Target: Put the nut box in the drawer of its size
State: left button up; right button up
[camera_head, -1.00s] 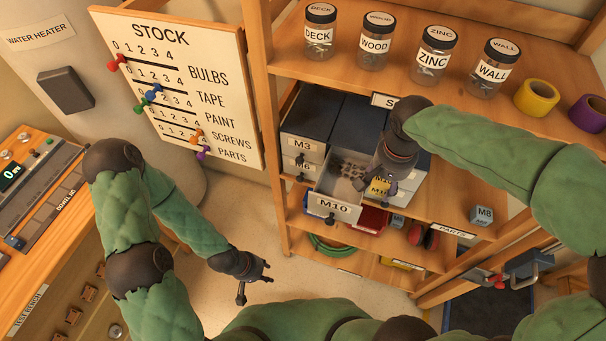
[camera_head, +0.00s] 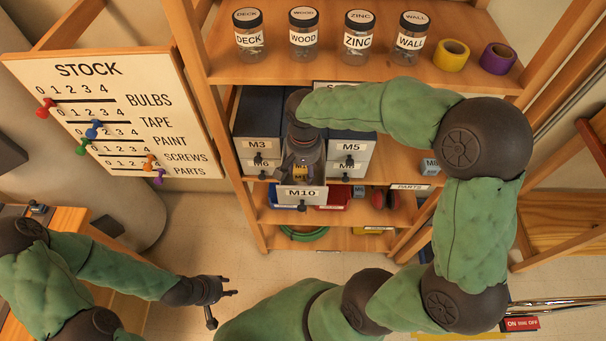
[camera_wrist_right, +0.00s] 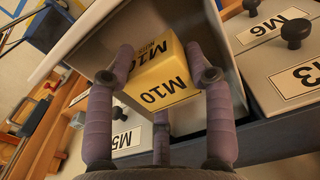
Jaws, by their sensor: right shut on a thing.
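The yellow nut box is labelled M10; it shows in the right wrist view (camera_wrist_right: 162,85) and partly in the head view (camera_head: 299,172). My right gripper (camera_head: 301,166) is shut on it, with fingers on its sides in the right wrist view (camera_wrist_right: 157,76). The M10 drawer (camera_head: 301,195) is pulled open under the gripper. The box is over or inside that drawer, between its walls; I cannot tell whether it touches the floor. My left gripper (camera_head: 222,297) is open and empty, low in front of the shelf.
Drawers M3 (camera_head: 257,144), M5 (camera_head: 351,147) and others surround the open one and look shut. A grey M8 box (camera_head: 430,166) stands right of the cabinet. Jars (camera_head: 303,40) and tape rolls (camera_head: 451,55) stand on the shelf above. A stock board (camera_head: 110,115) is at the left.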

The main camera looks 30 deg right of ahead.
aim_at(304, 175)
jog(key=shift+f, duration=1.6)
jog(key=shift+b, duration=0.3)
jog(key=shift+f, duration=0.2)
jog(key=o, duration=1.4)
jog(key=shift+r, duration=0.1)
jog(key=shift+r, duration=0.1)
notch_tip(304, 175, up, 12)
jog(key=shift+s+p, duration=0.1)
jog(key=shift+p, duration=1.05)
